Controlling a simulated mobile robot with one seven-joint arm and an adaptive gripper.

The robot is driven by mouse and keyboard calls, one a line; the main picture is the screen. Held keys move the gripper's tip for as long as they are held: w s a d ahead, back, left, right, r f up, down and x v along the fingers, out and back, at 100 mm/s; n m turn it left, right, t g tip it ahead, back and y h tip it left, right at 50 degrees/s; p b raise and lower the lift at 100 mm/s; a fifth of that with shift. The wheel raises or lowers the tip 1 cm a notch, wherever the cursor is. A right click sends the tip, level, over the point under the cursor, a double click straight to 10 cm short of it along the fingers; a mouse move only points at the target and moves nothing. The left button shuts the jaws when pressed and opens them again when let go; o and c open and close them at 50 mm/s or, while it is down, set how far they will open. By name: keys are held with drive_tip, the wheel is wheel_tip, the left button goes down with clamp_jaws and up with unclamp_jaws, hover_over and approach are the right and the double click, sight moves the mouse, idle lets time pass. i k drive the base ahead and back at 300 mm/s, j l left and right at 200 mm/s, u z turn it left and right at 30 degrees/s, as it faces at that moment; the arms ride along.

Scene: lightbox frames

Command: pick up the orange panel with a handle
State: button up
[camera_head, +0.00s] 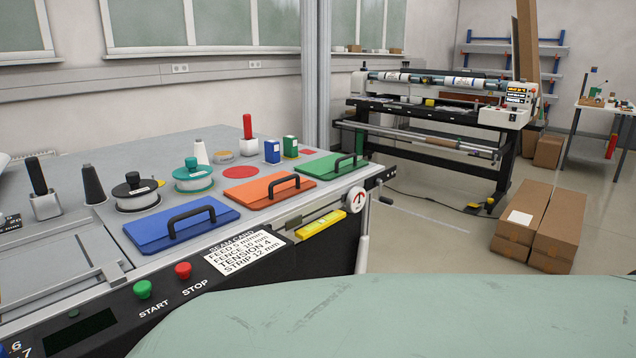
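The orange panel (262,197) lies flat on the grey machine top (112,170), near its front edge. It carries a black arched handle (284,181) that stands up from it. A blue panel (158,231) with a black handle lies to its left, nearer me. A green panel (325,166) with a black handle lies to its right, farther away. The orange panel sits between these two, apart from both. My gripper is not in view.
Behind the panels stand spools (193,177), a red-handled tool (248,136) and small blue and green boxes (272,151). A yellow level (321,223) and START and STOP buttons (183,270) are on the front. Cardboard boxes (521,219) lie on the floor at right.

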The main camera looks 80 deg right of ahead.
sight(260, 193)
drive_tip(key=z, duration=2.25)
drive_tip(key=u, duration=0.4)
drive_tip(key=l+u, duration=0.35)
drive_tip(key=i+l+u, duration=0.1)
drive_tip(key=u, duration=0.3)
drive_tip(key=l+u, duration=0.35)
drive_tip(key=k+l+u, duration=0.15)
drive_tip(key=l, duration=0.25)
drive_tip(key=l+u, duration=0.15)
drive_tip(key=l, duration=0.25)
drive_tip(key=k+l+u, duration=0.15)
drive_tip(key=l, duration=0.25)
drive_tip(key=k+l, duration=0.1)
drive_tip(key=l, duration=0.3)
drive_tip(key=k+l, duration=0.15)
drive_tip(key=l, duration=0.3)
drive_tip(key=k+l, duration=0.1)
drive_tip(key=l, duration=0.3)
drive_tip(key=k+l+u, duration=0.1)
drive_tip(key=l, duration=0.35)
drive_tip(key=i+j, duration=0.6)
